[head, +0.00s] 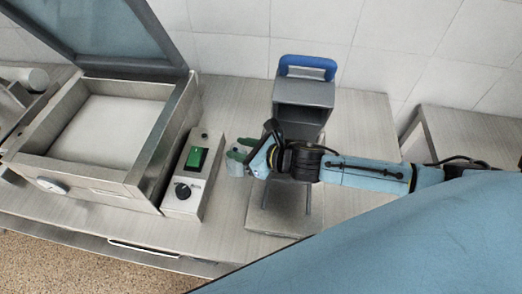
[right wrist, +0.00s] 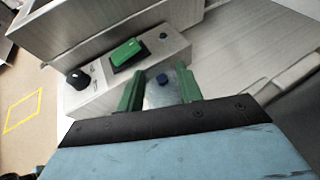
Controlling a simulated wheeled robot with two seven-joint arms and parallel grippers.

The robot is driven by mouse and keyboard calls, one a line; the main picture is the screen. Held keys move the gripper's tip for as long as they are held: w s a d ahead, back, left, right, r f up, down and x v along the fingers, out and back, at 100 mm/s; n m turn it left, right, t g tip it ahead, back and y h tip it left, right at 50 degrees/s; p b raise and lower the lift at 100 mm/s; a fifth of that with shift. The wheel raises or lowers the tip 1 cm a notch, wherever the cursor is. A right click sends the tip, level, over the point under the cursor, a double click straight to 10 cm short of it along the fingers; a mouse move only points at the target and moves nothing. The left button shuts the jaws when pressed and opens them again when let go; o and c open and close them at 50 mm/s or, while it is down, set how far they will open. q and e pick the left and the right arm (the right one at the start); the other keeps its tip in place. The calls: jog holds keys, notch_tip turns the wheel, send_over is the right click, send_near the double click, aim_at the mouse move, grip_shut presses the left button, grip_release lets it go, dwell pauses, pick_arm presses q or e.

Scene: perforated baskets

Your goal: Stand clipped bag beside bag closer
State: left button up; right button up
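My right gripper (head: 241,156) is over the bench, between the machine's control box and the grey upright device. Its green fingers, also in the right wrist view (right wrist: 160,88), are on both sides of a small pale grey thing with a blue spot (right wrist: 162,80), which I take for the clipped bag; it also shows in the head view (head: 237,168). The grey upright device with a blue handle (head: 308,62), likely the bag closer, stands right of the gripper, partly hidden by my right arm. My left gripper is out of view.
A steel chamber machine with raised lid (head: 95,185) fills the left of the bench. Its control box (head: 190,190) has a green switch and black knob, close left of the gripper. The bench (head: 355,120) is bare right of the device. A tiled wall is behind.

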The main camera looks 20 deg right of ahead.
jog(key=v, duration=1)
